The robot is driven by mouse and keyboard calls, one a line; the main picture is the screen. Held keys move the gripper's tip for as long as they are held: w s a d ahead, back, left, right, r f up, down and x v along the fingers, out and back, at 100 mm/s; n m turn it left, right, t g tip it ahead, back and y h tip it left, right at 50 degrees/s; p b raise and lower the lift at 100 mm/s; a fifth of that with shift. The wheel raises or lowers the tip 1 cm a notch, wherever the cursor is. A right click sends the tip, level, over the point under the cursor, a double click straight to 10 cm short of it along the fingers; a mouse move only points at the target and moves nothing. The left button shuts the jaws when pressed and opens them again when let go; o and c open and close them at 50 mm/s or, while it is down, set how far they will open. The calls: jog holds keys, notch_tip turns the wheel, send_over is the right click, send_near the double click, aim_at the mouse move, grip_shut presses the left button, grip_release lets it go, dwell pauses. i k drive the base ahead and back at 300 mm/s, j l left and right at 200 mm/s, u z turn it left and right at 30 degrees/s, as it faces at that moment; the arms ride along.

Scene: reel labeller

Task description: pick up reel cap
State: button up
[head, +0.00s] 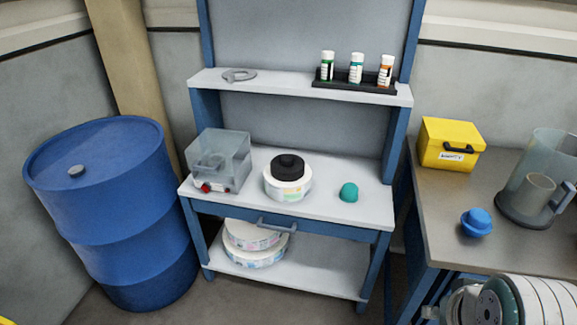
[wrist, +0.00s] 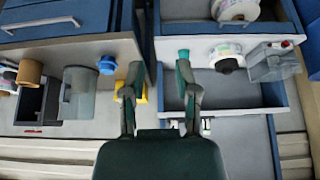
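A black round cap (head: 288,166) sits on top of a white reel (head: 287,188) on the worktop of the blue-framed bench, and I take it for the reel cap. In the wrist view, which is turned upside down, the black cap (wrist: 228,65) shows with the white reel (wrist: 226,50), right of my gripper's fingers. My gripper (wrist: 159,68) is open and empty, with its two fingers well apart. It is away from the cap and touches nothing that I can see. The gripper itself does not show clearly in the head view.
On the worktop, a clear box (head: 219,156) stands left of the reel and a teal dome (head: 349,192) right. Reels (head: 255,250) lie on the shelf below; bottles (head: 356,68) stand above. The right table holds a yellow box (head: 447,145), blue knob (head: 477,222) and clear jug (head: 540,175). A blue drum (head: 110,210) stands left.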

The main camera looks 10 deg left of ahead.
aim_at(287, 167)
jog(key=i+j, duration=0.5)
jog(key=j, duration=0.15)
jog(key=i+j, duration=1.05)
jog(key=j, duration=0.25)
